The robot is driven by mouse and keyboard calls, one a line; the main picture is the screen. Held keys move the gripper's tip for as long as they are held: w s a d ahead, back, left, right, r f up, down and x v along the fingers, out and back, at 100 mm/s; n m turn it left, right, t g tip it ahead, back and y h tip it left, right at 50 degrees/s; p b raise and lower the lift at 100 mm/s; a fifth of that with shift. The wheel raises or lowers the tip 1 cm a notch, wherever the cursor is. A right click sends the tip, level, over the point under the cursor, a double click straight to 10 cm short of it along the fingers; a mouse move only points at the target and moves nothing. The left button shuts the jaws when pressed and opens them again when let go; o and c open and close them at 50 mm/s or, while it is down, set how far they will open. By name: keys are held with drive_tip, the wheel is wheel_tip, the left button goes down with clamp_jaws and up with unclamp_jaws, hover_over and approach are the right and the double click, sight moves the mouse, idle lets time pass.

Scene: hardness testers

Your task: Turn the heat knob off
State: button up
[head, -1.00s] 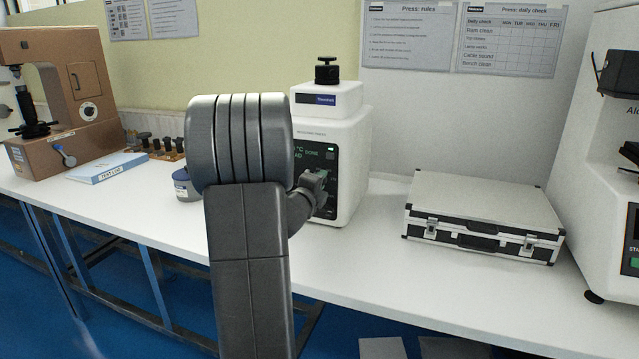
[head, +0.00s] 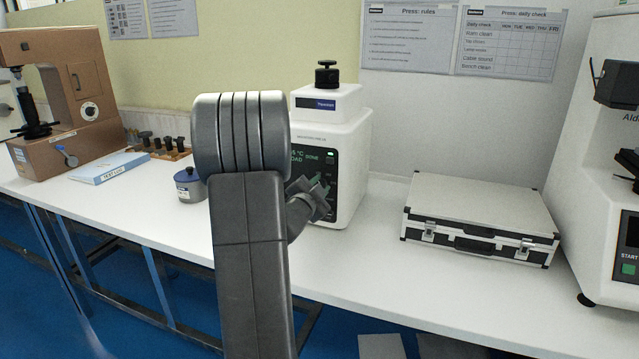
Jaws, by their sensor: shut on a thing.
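The white mounting press (head: 345,140) stands on the bench with a black knob on its top and a dark control panel (head: 329,170) on its front. The panel shows lit green text and a small green light. My gripper (head: 322,190) is at the lower part of this panel, seen mostly from behind. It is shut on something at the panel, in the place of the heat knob. The knob itself is hidden by my gripper and arm, so its angle cannot be read.
A silver case (head: 480,210) lies to the right of the press. A white tester (head: 615,170) stands at the far right. A small blue-lidded jar (head: 189,186), a blue-and-white book (head: 110,168) and a brown tester (head: 70,100) are to the left. The bench front is clear.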

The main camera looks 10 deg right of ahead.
drive_tip(key=n+p, duration=0.5)
drive_tip(key=n, duration=0.7)
drive_tip(key=shift+f, duration=0.1)
drive_tip(key=shift+n+p, duration=0.3)
idle(0.3)
drive_tip(key=o, duration=1)
drive_tip(key=b+v, duration=0.1)
drive_tip(key=v, duration=1.3)
drive_tip(key=shift+w, duration=0.1)
